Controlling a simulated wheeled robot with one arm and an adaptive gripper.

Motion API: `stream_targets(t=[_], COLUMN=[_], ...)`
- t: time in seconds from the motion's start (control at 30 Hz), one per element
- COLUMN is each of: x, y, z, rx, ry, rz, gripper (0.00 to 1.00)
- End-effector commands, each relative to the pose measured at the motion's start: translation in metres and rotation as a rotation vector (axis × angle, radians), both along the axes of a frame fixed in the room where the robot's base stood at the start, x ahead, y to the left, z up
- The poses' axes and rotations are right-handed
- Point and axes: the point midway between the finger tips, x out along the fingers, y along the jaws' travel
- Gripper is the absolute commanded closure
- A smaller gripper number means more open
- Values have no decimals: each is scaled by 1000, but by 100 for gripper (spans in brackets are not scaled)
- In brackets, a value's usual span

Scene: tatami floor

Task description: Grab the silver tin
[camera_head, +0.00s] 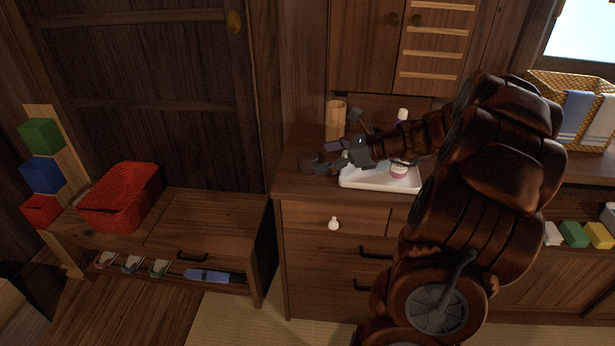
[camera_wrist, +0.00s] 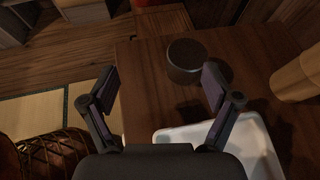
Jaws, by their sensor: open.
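The silver tin, a short dark grey cylinder (camera_wrist: 187,62), stands upright on the wooden cabinet top, near its edge. In the head view it is the small dark round thing (camera_head: 308,161) left of the white tray. My gripper (camera_wrist: 160,80) is open and empty, with its two fingers spread wide. In the wrist view the tin lies ahead of the fingers, nearer the right fingertip, and looks apart from both. In the head view my gripper (camera_head: 342,161) is just right of the tin, over the tray's left end.
The white tray (camera_wrist: 262,150) lies below my gripper and holds a small white jar with a pink label (camera_head: 398,170). A tan wooden cylinder (camera_head: 335,120) stands behind. A dark bottle with a white cap (camera_head: 402,116) stands near the wall. A red basket (camera_head: 120,196) sits on the low bench.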

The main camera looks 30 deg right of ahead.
Motion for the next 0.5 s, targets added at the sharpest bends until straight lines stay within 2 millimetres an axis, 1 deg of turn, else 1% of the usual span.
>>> stream_targets(t=[0.03,0.1,0.17,0.23,0.5], x=[0,0,1,5,24], y=[-15,-27,-32,-32,-20], z=[-8,-10,-12,-13,-23], rx=[24,47,58,64,62], ry=[-2,-4,-4,-4,-2], rz=[-39,-74,-90,-97,-94], gripper=[12,12,12,12,12])
